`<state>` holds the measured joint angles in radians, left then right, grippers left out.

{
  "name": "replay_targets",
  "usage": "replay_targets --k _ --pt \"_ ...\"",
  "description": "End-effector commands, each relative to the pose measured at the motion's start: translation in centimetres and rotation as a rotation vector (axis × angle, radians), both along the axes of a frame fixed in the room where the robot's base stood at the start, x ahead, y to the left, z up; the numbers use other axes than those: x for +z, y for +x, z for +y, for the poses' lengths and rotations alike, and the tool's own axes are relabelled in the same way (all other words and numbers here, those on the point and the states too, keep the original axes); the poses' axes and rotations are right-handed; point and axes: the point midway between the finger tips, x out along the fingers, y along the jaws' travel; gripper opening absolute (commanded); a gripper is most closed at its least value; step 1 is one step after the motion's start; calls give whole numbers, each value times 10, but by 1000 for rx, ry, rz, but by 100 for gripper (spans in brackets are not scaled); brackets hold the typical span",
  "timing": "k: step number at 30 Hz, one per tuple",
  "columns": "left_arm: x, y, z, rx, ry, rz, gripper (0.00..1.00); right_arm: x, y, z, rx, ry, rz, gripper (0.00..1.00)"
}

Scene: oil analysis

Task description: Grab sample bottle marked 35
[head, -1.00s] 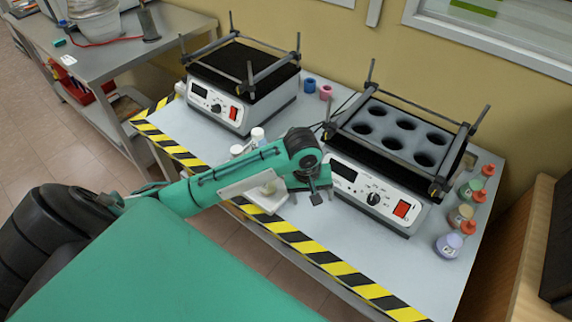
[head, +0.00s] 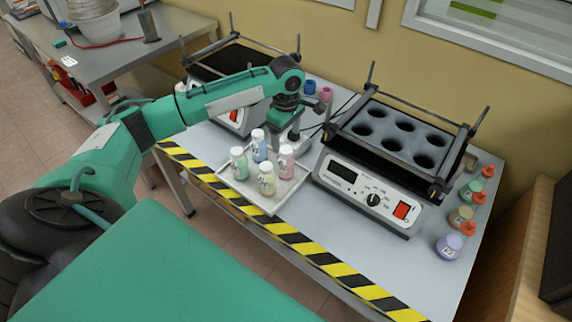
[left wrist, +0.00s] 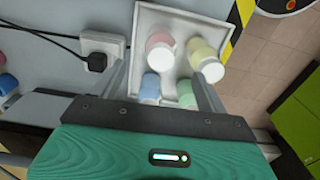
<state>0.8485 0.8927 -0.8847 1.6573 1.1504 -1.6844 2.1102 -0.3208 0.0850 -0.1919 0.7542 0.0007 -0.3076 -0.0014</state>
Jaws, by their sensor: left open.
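A white tray (head: 233,197) on the table holds a green bottle (head: 240,164), a blue bottle (head: 259,146), a yellow bottle (head: 267,180) and a pink bottle (head: 286,162), all white-capped and upright. Their labels are too small to read, so I cannot tell which is 35. My left gripper (head: 288,134) is open and empty, just behind the tray near the blue and pink bottles. In the left wrist view its fingers (left wrist: 165,70) spread apart, with the pink (left wrist: 160,52) and blue (left wrist: 150,88) bottles showing between them. My right gripper is out of view.
A shaker with a holed black block (head: 400,135) stands right of the tray, and another shaker (head: 212,68) stands behind my left arm. Several bottles with orange caps (head: 449,243) line the right edge. A power plug (left wrist: 98,55) lies beside the tray.

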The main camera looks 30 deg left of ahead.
Motion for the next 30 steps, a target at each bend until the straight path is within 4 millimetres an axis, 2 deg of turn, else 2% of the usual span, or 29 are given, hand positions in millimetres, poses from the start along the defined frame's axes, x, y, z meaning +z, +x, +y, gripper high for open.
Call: replay_targets --k 3,11,19,28,29,30 --pt "-21 0 0 0 1 1 76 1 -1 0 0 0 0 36" --pt "-40 -1 0 -2 1 1 76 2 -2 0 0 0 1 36" --pt "-79 -2 0 -3 1 0 76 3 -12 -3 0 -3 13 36" --pt "-87 -2 0 -3 1 -2 76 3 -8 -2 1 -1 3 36" --pt "-87 -2 0 -3 1 -2 74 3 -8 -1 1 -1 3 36" --pt "-86 -2 0 -3 1 -2 66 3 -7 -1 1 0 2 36"
